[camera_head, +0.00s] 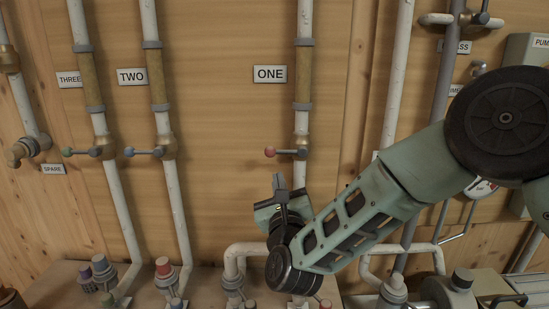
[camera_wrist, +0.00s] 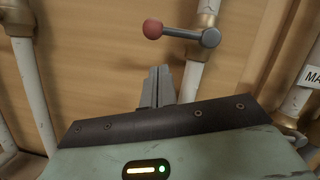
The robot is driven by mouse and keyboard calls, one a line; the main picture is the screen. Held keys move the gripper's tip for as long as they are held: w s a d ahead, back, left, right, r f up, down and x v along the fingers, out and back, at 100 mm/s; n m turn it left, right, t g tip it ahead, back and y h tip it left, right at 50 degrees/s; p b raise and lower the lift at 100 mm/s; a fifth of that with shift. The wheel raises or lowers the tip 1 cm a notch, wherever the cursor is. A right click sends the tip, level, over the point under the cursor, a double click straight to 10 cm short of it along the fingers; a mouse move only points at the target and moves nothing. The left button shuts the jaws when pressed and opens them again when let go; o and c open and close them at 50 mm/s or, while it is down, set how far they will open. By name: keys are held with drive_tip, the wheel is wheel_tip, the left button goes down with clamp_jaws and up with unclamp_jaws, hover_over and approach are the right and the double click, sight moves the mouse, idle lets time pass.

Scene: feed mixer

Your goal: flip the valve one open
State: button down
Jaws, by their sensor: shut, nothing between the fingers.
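Valve one is on the vertical white pipe beside the label ONE (camera_head: 270,74). Its lever (camera_head: 288,152) lies horizontal across the pipe, with a red knob (camera_head: 269,152) at its left end. In the wrist view the lever (camera_wrist: 185,34) and its red knob (camera_wrist: 153,29) show at the top. My gripper (camera_head: 279,182) is below the lever and apart from it. In the wrist view its two grey fingers (camera_wrist: 157,84) point up, shut together and empty, a little below the lever.
Valve two's lever (camera_head: 144,152) and valve three's green-knobbed lever (camera_head: 82,152) are to the left, also horizontal. Capped fittings, one with a red cap (camera_head: 164,266), stand along the bottom. More pipes (camera_head: 397,75) run at the right.

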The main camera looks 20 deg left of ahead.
sight(287, 152)
drive_tip(key=shift+w+a+r+p, duration=0.25)
drive_tip(key=shift+a+r+p, duration=0.15)
drive_tip(key=shift+r, duration=0.3)
drive_tip(key=shift+w+a+r+p, duration=0.25)
drive_tip(key=shift+r+p, duration=0.15)
drive_tip(key=shift+r, duration=0.25)
drive_tip(key=shift+m+b, duration=0.3)
drive_tip(key=shift+b, duration=0.6)
drive_tip(key=shift+a+r+b, duration=0.1)
drive_tip(key=shift+r+b, duration=0.05)
drive_tip(key=shift+b, duration=0.25)
